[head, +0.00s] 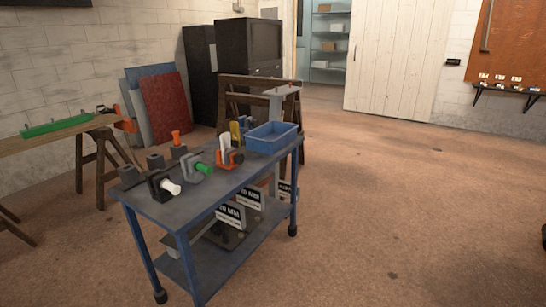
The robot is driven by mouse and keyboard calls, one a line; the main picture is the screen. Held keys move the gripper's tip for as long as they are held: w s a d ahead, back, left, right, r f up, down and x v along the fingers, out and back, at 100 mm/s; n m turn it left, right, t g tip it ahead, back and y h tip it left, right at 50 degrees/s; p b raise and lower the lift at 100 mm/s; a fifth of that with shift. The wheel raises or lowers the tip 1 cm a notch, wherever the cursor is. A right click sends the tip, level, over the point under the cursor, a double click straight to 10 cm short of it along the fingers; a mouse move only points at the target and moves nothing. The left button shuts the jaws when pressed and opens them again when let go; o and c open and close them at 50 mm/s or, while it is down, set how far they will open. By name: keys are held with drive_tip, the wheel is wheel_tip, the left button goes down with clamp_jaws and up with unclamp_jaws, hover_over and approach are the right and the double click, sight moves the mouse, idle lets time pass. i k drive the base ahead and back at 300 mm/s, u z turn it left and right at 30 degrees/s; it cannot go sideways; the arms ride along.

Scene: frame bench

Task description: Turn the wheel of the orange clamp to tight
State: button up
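An orange clamp (236,158) stands on top of a blue wheeled cart (165,212), just left of a blue tray. A pale upright part shows at it; I cannot make out its wheel or how tight it is. Another small orange part (176,137) stands upright on a grey piece toward the back left of the cart top. My gripper is not in view.
Beside the orange clamp are a grey clamp with a green end (203,169), a black one with a white end (170,187) and a yellow one (235,133). The blue tray (272,138) is at the right. A sawhorse bench (60,134) stands left. Floor right is clear.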

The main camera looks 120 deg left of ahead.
sight(238, 159)
drive_tip(key=u, duration=3.85)
drive_tip(key=i, duration=1.7)
drive_tip(key=k, duration=0.7)
drive_tip(key=z, duration=0.05)
